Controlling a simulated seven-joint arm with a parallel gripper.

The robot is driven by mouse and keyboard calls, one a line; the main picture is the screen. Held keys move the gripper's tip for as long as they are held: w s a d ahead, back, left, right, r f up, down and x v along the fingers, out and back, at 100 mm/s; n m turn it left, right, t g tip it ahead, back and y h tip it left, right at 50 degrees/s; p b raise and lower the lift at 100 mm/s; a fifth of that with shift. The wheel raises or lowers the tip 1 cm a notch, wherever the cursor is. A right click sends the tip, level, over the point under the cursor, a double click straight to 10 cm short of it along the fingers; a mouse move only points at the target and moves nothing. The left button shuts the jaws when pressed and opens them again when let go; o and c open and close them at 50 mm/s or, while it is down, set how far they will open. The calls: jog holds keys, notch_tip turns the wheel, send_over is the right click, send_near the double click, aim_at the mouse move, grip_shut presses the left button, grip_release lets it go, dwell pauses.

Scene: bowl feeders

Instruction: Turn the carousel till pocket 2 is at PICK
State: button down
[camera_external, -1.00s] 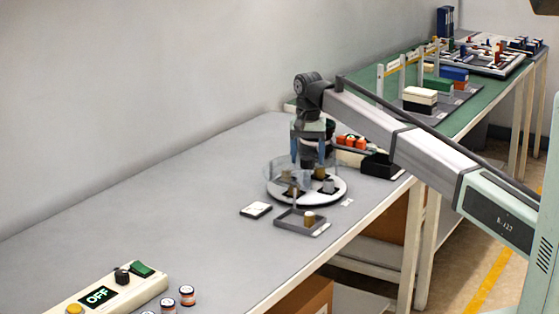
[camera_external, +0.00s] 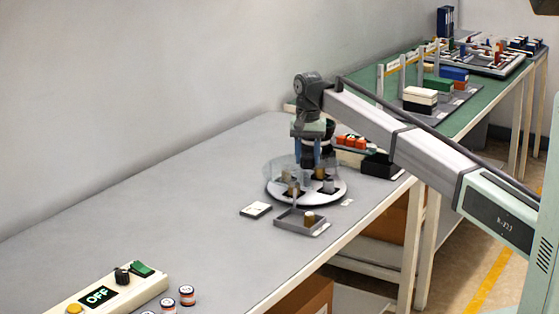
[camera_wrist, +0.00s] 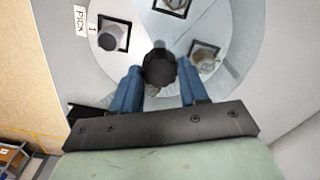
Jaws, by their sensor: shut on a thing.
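The carousel (camera_external: 274,190) is a pale round disc with dark square pockets and a clear cover on the grey bench. In the wrist view, the PICK label (camera_wrist: 80,20) is at the upper left, and the pocket marked 1, holding a grey cylinder (camera_wrist: 109,39), sits beside it. Another pocket (camera_wrist: 204,58) to the right holds a tan piece, and a third pocket (camera_wrist: 172,5) is cut off at the top. Its number and the others are unreadable. My gripper (camera_wrist: 159,80) has its blue fingers on either side of a black knob (camera_wrist: 159,66) and is shut on it.
A small grey tray (camera_external: 289,222) with a brown cylinder stands in front of the carousel. A white-topped square (camera_external: 256,209) lies to its left, and a black bin (camera_external: 380,165) is to its right. The control box (camera_external: 113,292) reads OFF at the near left. Mid-bench is clear.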

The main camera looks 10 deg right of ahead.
jog(key=shift+m, duration=4.4)
jog(key=shift+s+m, duration=0.1)
jog(key=shift+m, duration=4.5)
jog(key=c, duration=0.6)
grip_release()
